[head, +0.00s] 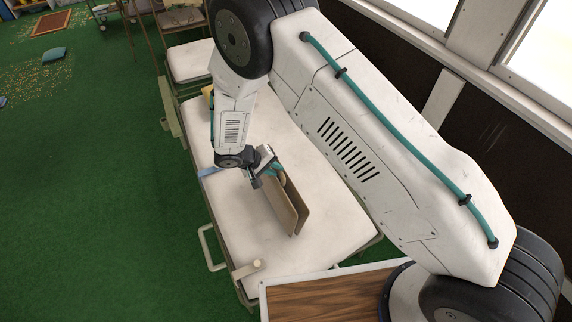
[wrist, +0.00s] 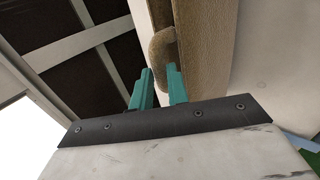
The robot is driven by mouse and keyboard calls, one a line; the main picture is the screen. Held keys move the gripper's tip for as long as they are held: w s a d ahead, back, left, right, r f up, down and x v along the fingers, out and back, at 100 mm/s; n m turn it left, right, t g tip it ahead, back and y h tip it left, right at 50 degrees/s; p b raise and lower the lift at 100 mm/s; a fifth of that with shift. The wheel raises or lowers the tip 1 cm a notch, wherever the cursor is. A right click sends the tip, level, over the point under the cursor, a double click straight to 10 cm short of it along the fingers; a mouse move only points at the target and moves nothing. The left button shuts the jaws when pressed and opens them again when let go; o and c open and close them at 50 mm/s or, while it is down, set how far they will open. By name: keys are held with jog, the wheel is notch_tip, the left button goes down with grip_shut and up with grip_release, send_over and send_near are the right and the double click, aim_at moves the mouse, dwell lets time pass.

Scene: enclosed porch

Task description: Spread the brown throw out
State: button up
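The brown throw (head: 289,205) is on the white cushioned lounger (head: 315,218). It is folded, with two tan-brown layers standing steeply on edge side by side and a narrow gap between them. My gripper (head: 270,169) is at the upper left end of the throw. In the wrist view the teal fingers (wrist: 160,72) are a small distance apart, at a rounded brown fold (wrist: 162,45) beside the long flat layer of the throw (wrist: 206,45). The fingers appear closed on this fold; the exact contact is partly hidden.
A wood-topped surface (head: 325,298) stands near the lounger's front end. A dark wall and windows (head: 545,55) run along the right. Open green floor (head: 100,200) lies left.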

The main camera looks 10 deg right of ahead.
jog(key=shift+a, duration=0.25)
jog(key=o, duration=0.6)
jog(key=shift+o, duration=1.2)
jog(key=shift+r, duration=0.1)
jog(key=v, duration=0.7)
dwell(0.3)
